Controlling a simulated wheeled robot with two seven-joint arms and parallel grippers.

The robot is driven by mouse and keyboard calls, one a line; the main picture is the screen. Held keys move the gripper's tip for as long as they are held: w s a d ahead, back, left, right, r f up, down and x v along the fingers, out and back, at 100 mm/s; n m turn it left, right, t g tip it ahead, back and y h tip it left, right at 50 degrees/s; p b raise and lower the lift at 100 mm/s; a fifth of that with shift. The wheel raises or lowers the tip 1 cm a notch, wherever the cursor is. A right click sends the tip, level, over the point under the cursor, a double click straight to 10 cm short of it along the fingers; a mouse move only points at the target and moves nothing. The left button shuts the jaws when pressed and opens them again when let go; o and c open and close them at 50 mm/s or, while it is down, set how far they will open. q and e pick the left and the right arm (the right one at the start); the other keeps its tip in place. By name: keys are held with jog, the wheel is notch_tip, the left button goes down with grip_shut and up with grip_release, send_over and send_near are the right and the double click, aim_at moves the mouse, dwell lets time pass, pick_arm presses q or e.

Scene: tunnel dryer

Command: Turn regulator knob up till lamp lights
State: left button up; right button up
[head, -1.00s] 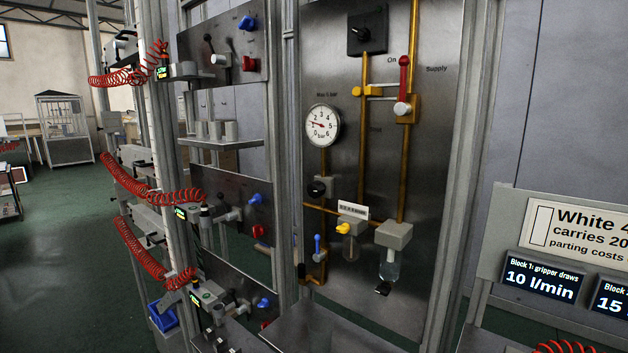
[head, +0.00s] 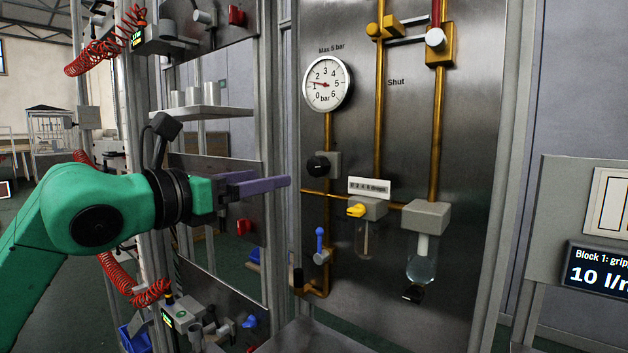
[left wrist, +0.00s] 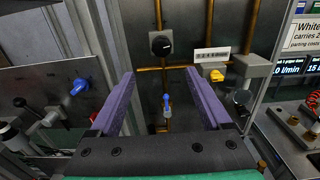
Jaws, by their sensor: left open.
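The black regulator knob (head: 317,167) sits on a grey block on the brass pipe below the round pressure gauge (head: 327,83). The gauge needle points left, near the 1. The knob also shows in the left wrist view (left wrist: 161,45), beyond the fingertips. My left gripper (head: 272,184), with purple fingers, is open and empty, left of the knob and apart from it. In the left wrist view the fingers (left wrist: 160,74) stand wide apart. I cannot make out a lit lamp on this panel. My right gripper is not in view.
A blue lever (head: 319,240) is below the knob. A yellow lever (head: 356,210), a counter plate (head: 369,186) and glass bowls (head: 422,262) are to the right. A frame post and a side panel with a blue knob (left wrist: 79,87) stand left of my gripper.

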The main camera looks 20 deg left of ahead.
aim_at(313, 169)
pick_arm(q)
jog(key=p+x, duration=0.2)
jog(key=x, duration=0.2)
jog(key=p+x, duration=0.2)
jog(key=x, duration=0.2)
jog(key=p+x, duration=0.2)
jog(key=x, duration=0.3)
jog(key=shift+d+r, duration=0.25)
jog(key=shift+w+d+f, duration=0.1)
jog(key=shift+w+f, duration=0.05)
jog(key=shift+w, duration=0.1)
grip_shut()
jog(key=shift+f+m+b, duration=0.1)
jog(key=shift+m+b, duration=0.3)
jog(key=shift+m, duration=1)
grip_release()
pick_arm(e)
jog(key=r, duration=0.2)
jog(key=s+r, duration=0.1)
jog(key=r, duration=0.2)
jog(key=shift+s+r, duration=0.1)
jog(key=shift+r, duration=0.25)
pick_arm(q)
jog(key=shift+s, duration=0.1)
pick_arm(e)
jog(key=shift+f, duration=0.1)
